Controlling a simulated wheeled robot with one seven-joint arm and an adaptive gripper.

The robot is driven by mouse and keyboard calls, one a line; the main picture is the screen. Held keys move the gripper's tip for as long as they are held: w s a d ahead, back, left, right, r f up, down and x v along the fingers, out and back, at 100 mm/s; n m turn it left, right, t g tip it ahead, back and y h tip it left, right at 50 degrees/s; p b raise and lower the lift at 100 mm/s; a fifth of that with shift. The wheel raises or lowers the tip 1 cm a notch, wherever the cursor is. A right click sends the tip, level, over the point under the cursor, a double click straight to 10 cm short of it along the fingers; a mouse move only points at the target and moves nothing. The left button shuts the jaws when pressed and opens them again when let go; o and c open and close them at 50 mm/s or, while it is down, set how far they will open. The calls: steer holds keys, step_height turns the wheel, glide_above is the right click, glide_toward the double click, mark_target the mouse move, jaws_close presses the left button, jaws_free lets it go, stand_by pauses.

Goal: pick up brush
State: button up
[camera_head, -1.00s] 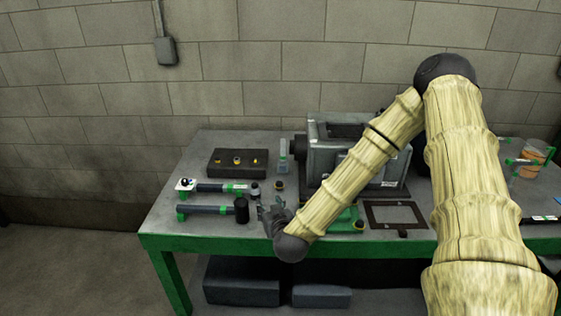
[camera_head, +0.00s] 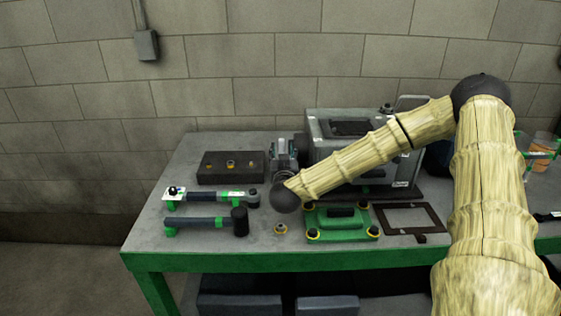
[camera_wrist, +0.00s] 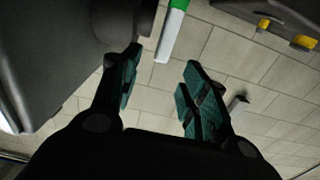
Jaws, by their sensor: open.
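A slim handle-like thing, white with a green band (camera_wrist: 172,28), shows at the top of the wrist view and may be the brush; only part of it is in view. My gripper (camera_wrist: 162,66) is open, and the white end shows between its two teal-padded fingertips. I cannot tell whether they touch it. In the head view, my gripper (camera_head: 284,150) is at the back of the table, between the black block and the engine block, and hides what stands there.
The black block with yellow pieces (camera_head: 212,167) is on the left. In front lie a ratchet-like tool (camera_head: 208,196), a mallet (camera_head: 205,222), a green cover (camera_head: 341,228) and a dark frame (camera_head: 388,222).

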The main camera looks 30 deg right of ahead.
mark_target(282, 142)
steer(key=shift+p+x, duration=0.4)
steer(key=shift+x, duration=0.65)
steer(key=shift+p+x, duration=0.55)
steer(key=shift+x, duration=1.45)
steer(key=shift+a, duration=0.1)
steer(key=shift+c, duration=0.2)
jaws_close()
